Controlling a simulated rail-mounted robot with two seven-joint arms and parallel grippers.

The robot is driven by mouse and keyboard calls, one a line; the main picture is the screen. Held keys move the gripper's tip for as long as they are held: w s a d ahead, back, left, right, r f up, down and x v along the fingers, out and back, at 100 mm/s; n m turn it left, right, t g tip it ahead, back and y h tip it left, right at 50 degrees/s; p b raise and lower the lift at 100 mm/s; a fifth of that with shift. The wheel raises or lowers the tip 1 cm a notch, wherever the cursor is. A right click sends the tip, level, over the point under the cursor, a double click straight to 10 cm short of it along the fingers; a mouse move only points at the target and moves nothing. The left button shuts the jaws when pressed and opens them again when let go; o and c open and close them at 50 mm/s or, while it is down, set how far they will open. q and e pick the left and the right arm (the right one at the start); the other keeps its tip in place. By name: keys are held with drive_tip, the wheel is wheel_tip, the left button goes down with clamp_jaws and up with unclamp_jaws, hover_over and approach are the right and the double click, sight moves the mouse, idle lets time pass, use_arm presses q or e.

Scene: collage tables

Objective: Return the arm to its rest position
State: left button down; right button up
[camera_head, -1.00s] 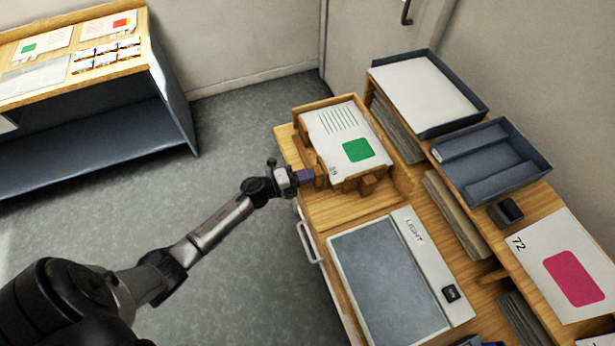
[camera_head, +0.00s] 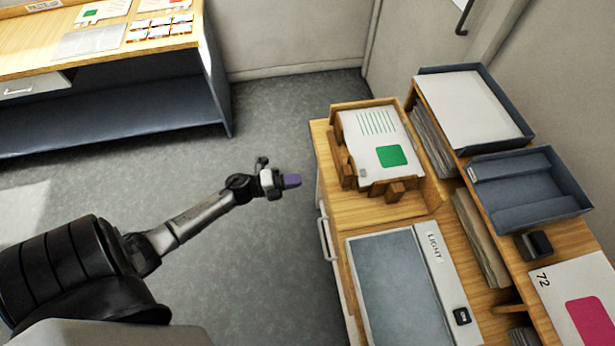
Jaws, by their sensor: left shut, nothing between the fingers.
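My left gripper (camera_head: 290,181) is at the end of my left arm, which reaches in from the lower left. It is shut and empty, over the grey floor. It is left of the wooden desk and apart from it. A wooden holder (camera_head: 395,192) on the desk bears white sheets with a green square (camera_head: 380,138). My right gripper is out of view.
A light pad (camera_head: 400,285) lies on the desk (camera_head: 365,210), whose left side has a handle (camera_head: 326,239). Trays (camera_head: 525,190) and a card marked 72 (camera_head: 570,283) are at right. A second table (camera_head: 25,60) stands at upper left. Floor (camera_head: 260,260) between is clear.

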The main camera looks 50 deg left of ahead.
use_arm(q)
drive_tip(key=shift+s+a, duration=0.3)
drive_tip(key=shift+s, duration=0.25)
